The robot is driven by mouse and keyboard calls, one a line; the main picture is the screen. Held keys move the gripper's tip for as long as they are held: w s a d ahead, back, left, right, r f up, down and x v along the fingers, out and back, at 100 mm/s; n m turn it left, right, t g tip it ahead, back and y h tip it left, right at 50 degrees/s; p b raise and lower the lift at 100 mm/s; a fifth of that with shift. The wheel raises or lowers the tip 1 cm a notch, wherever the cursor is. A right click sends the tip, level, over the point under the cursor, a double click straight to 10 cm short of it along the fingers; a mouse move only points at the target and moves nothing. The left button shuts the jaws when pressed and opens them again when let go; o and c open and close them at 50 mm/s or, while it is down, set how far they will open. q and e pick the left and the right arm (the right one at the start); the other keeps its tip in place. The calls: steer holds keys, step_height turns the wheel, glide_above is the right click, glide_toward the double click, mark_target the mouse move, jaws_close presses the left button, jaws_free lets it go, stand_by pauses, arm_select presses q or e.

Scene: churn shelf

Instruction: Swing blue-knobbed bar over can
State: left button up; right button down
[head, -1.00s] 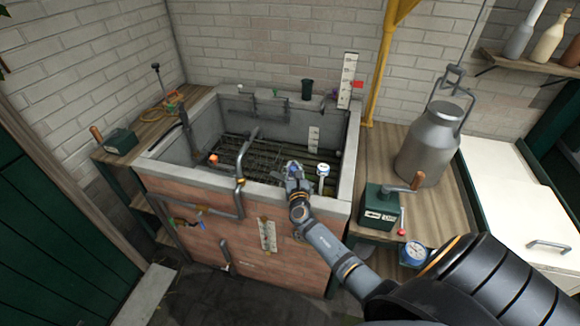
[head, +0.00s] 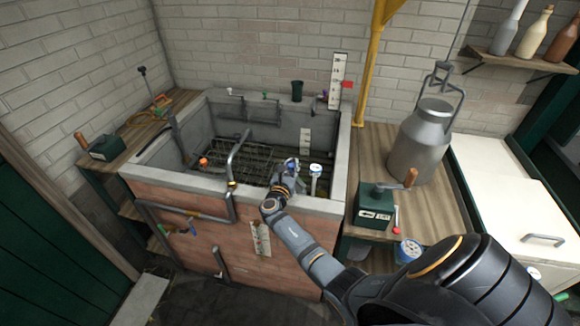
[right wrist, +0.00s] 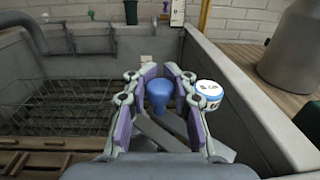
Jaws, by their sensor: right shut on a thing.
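In the right wrist view, the blue knob (right wrist: 159,94) is between the two fingers of my right gripper (right wrist: 160,74), which is shut on it. A grey flat bar (right wrist: 160,136) shows below the knob, partly hidden by the fingers. In the head view my right gripper (head: 291,166) reaches over the front wall into the right part of the trough. A grey metal can (head: 422,140) with a raised handle stands upright on the wooden bench to the right, apart from the gripper. My left gripper is not in view.
The concrete trough (head: 341,165) surrounds the gripper, with a wire rack (right wrist: 62,104) inside. A white-topped gauge (head: 315,170) stands close to the right of the gripper. A green box with a crank (head: 375,203) sits on the bench (head: 372,150) before the can.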

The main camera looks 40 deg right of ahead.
steer(key=shift+s+f, duration=0.25)
steer(key=shift+f, duration=0.2)
steer(key=c, duration=1.5)
jaws_free()
steer(key=o, duration=0.4)
steer(key=shift+s+d+r, duration=0.1)
steer(key=shift+s+r, duration=0.05)
steer(key=shift+r, duration=0.25)
steer(key=shift+a, duration=0.25)
steer(key=v, duration=1.1)
steer(key=shift+s+a, duration=0.2)
steer(key=shift+a, duration=0.05)
